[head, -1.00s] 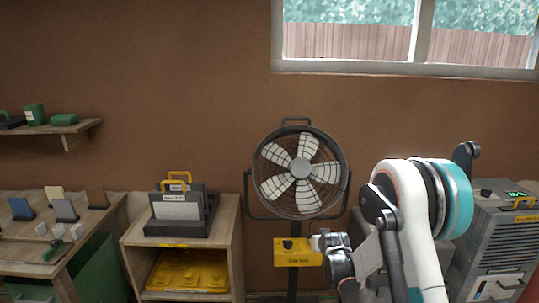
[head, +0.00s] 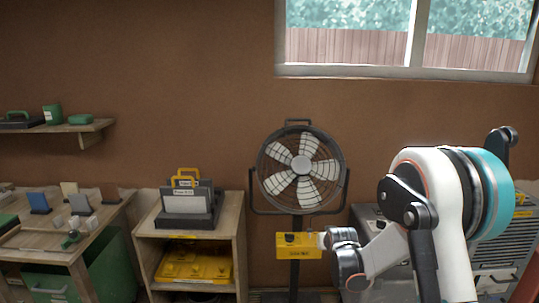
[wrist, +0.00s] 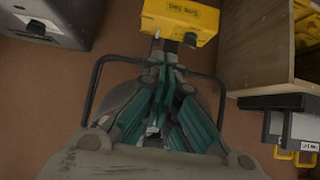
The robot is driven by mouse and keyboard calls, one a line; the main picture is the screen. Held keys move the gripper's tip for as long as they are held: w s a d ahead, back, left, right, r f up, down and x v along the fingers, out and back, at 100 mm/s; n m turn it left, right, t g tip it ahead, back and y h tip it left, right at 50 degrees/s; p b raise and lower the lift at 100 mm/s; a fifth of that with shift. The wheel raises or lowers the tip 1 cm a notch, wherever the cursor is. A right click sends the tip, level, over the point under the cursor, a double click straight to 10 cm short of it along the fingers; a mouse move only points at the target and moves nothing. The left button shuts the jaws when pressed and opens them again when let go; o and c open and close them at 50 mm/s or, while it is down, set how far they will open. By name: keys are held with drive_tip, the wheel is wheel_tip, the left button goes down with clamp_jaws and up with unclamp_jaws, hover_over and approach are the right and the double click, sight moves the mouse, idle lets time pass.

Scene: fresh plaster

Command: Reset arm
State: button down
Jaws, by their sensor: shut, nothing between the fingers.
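My gripper (wrist: 165,70) shows in the wrist view as dark green and grey fingers drawn together, shut and empty. In the head view my white and teal arm (head: 440,215) is bent at the right, with its end low in front of the fan's right side. The fingers cannot be made out there. Beyond my fingers in the wrist view is the fan's dark frame (wrist: 101,75), seen upside down and partly hidden by my gripper. The fan's yellow control box (wrist: 180,18) is above my fingertips in that picture.
The standing fan (head: 302,168) is by the brown wall, its yellow box (head: 297,245) beside my arm's end. A wooden cabinet (head: 238,235) stands left of it, a bench (head: 60,245) farther left. A grey machine (head: 505,250) stands behind my arm at right.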

drive_tip(key=s+r+g, duration=0.1)
drive_tip(key=s+r, duration=1.8)
drive_tip(key=s, duration=0.2)
drive_tip(key=s+g, duration=0.2)
drive_tip(key=s, duration=2.2)
drive_tip(key=shift+d+f, duration=0.2)
drive_tip(key=shift+f, duration=0.15)
